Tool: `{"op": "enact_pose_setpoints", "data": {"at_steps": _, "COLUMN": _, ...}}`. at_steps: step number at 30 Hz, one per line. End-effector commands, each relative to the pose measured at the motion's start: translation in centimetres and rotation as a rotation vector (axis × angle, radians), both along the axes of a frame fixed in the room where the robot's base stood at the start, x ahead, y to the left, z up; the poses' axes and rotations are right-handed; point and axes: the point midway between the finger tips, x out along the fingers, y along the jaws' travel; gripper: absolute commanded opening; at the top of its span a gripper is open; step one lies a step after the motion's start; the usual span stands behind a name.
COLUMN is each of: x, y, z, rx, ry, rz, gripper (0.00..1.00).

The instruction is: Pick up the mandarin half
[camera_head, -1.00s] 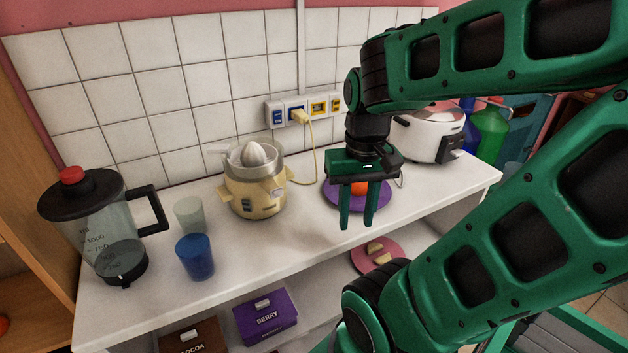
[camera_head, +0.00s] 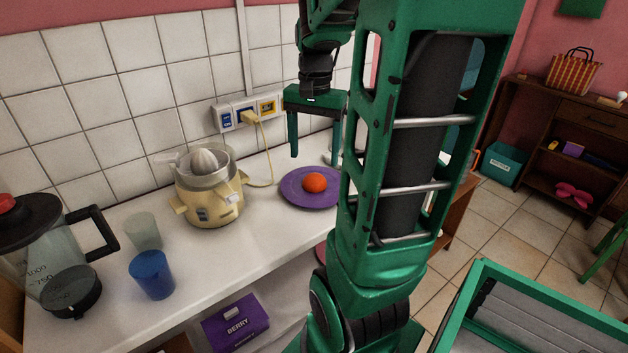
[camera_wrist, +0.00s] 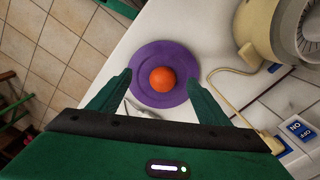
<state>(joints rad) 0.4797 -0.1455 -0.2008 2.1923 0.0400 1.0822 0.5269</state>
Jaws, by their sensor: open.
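The mandarin half (camera_head: 315,182) is a small orange dome on a purple plate (camera_head: 297,199) on the white counter. In the wrist view the mandarin half (camera_wrist: 162,79) lies on the purple plate (camera_wrist: 150,55), between and beyond my fingertips. My gripper (camera_head: 315,155) is open and empty, with its fingers pointing down above the counter. It is higher than the plate and apart from the fruit. The fingers also frame the plate in the wrist view (camera_wrist: 160,85). The right finger is partly hidden by my arm in the head view.
A cream citrus juicer (camera_head: 210,190) stands left of the plate, its yellow cord running to the wall sockets (camera_head: 248,112). A blue cup (camera_head: 151,274), a pale cup (camera_head: 143,231) and a blender jug (camera_head: 60,260) stand further left. A purple berry box (camera_head: 236,325) is on the lower shelf.

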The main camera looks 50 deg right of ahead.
Motion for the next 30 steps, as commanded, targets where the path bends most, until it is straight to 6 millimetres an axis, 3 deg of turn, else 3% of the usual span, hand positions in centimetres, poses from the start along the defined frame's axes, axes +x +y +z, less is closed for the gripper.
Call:
{"op": "enact_pose_setpoints", "data": {"at_steps": 3, "x": 1.4, "y": -2.9, "z": 0.1, "rx": -0.001, "ry": 0.002, "rz": -0.112, "gripper": 0.71}}
{"op": "enact_pose_setpoints", "data": {"at_steps": 7, "x": 2.0, "y": -4.2, "z": -0.2, "rx": -0.001, "ry": 0.002, "rz": -0.168, "gripper": 0.71}}
{"op": "enact_pose_setpoints", "data": {"at_steps": 16, "x": 2.0, "y": -4.5, "z": -4.2, "rx": 0.0, "ry": 0.005, "rz": -0.18, "gripper": 0.71}}
{"op": "enact_pose_setpoints", "data": {"at_steps": 25, "x": 2.1, "y": -4.3, "z": -6.3, "rx": 0.0, "ry": 0.004, "rz": -0.178, "gripper": 0.71}}
{"op": "enact_pose_setpoints", "data": {"at_steps": 30, "x": 2.5, "y": -3.9, "z": -8.7, "rx": 0.001, "ry": 0.005, "rz": -0.178, "gripper": 0.71}}
